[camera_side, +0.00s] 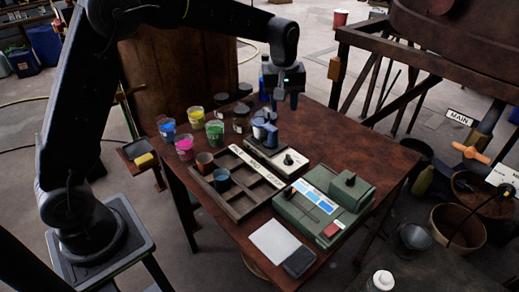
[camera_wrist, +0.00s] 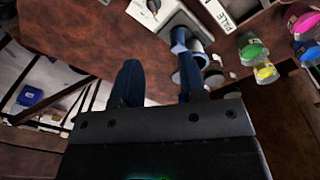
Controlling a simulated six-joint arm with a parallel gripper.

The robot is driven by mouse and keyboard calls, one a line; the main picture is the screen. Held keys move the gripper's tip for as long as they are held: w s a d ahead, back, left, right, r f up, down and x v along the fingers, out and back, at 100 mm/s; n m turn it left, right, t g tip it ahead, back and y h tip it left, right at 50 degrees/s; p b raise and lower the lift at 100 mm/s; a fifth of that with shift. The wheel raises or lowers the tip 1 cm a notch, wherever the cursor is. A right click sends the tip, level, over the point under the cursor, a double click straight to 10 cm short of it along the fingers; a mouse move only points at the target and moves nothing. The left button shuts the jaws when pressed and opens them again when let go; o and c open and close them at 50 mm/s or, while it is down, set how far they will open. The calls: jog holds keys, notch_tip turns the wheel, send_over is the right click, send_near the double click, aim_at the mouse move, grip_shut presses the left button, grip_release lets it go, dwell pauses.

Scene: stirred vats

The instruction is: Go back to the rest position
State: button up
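My gripper (camera_side: 287,100) hangs above the far part of the brown table (camera_side: 330,128), fingers pointing down. In the wrist view its two fingers (camera_wrist: 160,82) stand apart with only tabletop between them, so it is open and empty. In the wrist view the cup (camera_wrist: 199,42) is partly hidden behind one finger. I cannot tell the exact gap between finger and cup.
Several colour cups, such as the green one (camera_side: 215,133), stand at the table's left. A compartment tray (camera_side: 237,203) holds two cups. A green device (camera_side: 323,203) stands near the front right. The table's far right corner is bare.

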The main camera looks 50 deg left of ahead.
jog(key=s+r+m+t, duration=0.2)
jog(key=s+r+m, duration=0.1)
jog(key=s+r, duration=0.55)
jog(key=s+f+m+t, duration=0.2)
jog(key=s+m, duration=0.5)
jog(key=s, duration=1.4)
jog(key=shift+d+t, duration=0.2)
jog(key=shift+t, duration=0.1)
jog(key=shift+f, duration=0.1)
